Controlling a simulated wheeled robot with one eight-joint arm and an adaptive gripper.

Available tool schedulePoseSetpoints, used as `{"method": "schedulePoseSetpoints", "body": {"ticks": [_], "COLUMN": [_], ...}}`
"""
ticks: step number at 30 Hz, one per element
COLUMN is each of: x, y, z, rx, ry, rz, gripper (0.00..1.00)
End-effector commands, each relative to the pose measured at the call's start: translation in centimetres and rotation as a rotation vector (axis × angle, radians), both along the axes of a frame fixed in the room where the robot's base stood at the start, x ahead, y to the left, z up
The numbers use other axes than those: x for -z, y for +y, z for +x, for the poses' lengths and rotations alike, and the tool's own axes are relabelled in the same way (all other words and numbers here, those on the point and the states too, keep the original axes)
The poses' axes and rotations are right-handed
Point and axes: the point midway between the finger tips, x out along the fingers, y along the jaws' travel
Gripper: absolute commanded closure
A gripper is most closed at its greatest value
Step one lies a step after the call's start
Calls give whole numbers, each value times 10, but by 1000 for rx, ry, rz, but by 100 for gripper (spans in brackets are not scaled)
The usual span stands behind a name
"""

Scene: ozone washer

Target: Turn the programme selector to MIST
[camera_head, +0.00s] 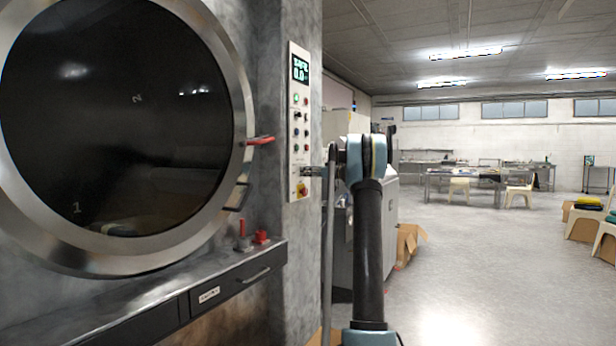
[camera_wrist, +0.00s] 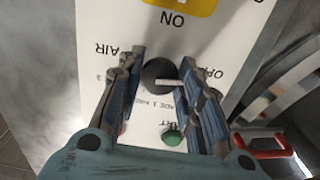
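The control panel (camera_head: 299,150) is a tall white strip beside the round door, with a lit display, several knobs and buttons. My gripper (camera_head: 307,171) is at its lower part. In the wrist view my gripper (camera_wrist: 163,62) has its two fingers apart, on either side of a round black knob (camera_wrist: 153,70) with a white pointer. I cannot tell whether the fingers touch it. The lettering there is upside down: "AIR" left of the knob, "ON" above, partly hidden letters to the right. I cannot read MIST or confirm which knob is the programme selector.
A green button (camera_wrist: 173,137) lies below the knob in the wrist view, and a yellow plate (camera_wrist: 182,5) above. A red-yellow stop button (camera_head: 302,189) sits just below my gripper. The door's red handle (camera_head: 260,140) sticks out left of the panel. Open floor lies right.

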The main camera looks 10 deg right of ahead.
Motion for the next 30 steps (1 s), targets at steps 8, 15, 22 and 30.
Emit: {"method": "schedulePoseSetpoints", "body": {"ticks": [8, 15, 22, 30], "x": [0, 0, 0, 0], "y": [-1, -1, -1, -1], "z": [0, 0, 0, 0], "rx": [1, 1, 1, 2], "ry": [12, 94, 236, 403], "rz": [9, 68, 172, 294], "gripper": [91, 91, 91, 91]}}
